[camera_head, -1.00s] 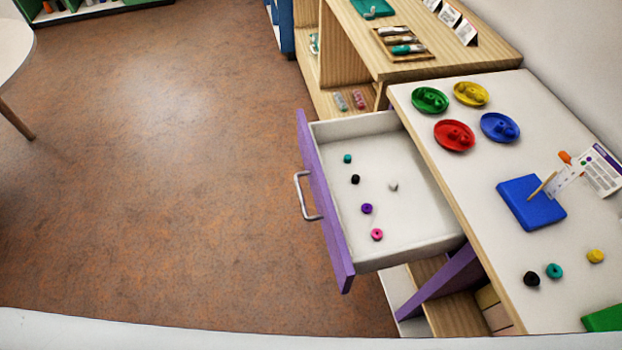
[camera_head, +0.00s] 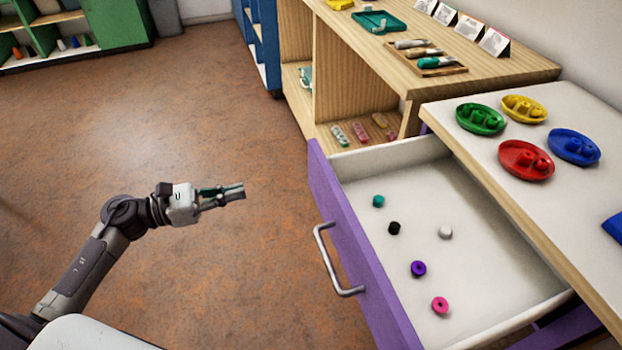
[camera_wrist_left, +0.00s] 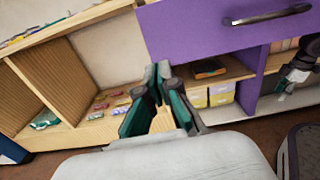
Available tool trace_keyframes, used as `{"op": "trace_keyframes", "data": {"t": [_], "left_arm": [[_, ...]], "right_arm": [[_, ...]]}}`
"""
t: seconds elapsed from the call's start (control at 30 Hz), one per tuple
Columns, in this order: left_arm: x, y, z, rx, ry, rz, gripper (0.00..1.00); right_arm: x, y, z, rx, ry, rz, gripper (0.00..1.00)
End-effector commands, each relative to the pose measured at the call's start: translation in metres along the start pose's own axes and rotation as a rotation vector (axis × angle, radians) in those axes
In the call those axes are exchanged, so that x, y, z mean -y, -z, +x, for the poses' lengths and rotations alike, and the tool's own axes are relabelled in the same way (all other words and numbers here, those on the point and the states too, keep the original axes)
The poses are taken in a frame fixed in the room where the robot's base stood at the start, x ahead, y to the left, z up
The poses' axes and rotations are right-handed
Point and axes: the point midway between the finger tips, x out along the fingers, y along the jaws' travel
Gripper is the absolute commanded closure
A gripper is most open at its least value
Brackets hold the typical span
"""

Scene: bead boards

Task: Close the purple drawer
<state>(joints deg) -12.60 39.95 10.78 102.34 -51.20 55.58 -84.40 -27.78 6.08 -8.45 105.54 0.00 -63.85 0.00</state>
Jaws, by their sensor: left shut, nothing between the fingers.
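The purple drawer (camera_head: 362,250) is pulled out of the white-topped desk. Its inside is white and holds several small beads, among them a pink bead (camera_head: 440,305) and a purple bead (camera_head: 418,268). A silver handle (camera_head: 333,262) is on its front. In the left wrist view the purple front (camera_wrist_left: 200,35) and the handle (camera_wrist_left: 268,14) show at the top. My left gripper (camera_head: 243,190) is shut and empty, above the floor left of the drawer front and apart from it. Its shut fingers also show in the left wrist view (camera_wrist_left: 157,72).
On the desk top (camera_head: 470,140) stand green, yellow, red and blue dishes. A wooden shelf (camera_head: 385,60) with a tray adjoins it behind. Bare floor (camera_head: 220,130) lies left of the drawer. A grey mechanical part, perhaps my right arm, shows at the wrist view's right edge.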

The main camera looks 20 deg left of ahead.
Motion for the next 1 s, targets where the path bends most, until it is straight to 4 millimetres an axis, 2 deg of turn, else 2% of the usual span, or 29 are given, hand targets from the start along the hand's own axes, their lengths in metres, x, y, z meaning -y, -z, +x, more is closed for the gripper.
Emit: {"op": "trace_keyframes", "data": {"t": [0.17,0.5,0.7,0.83,1.0], "left_arm": [[0.003,-0.004,0.016,-0.004,0.016,0.029,1.00],[0.003,-0.005,0.087,0.000,0.012,0.025,1.00],[0.004,-0.004,0.121,-0.001,0.012,0.022,1.00],[0.004,-0.003,0.134,-0.002,0.011,0.021,1.00],[0.004,-0.002,0.140,-0.004,0.010,0.022,1.00]], "right_arm": [[0.000,-0.001,0.001,0.002,0.000,0.000,0.54],[0.001,-0.013,0.021,0.015,0.002,-0.003,0.54],[0.002,-0.022,0.033,0.023,0.003,-0.004,0.54],[0.002,-0.026,0.038,0.025,0.003,-0.005,0.54],[0.002,-0.028,0.041,0.027,0.003,-0.005,0.54]]}}
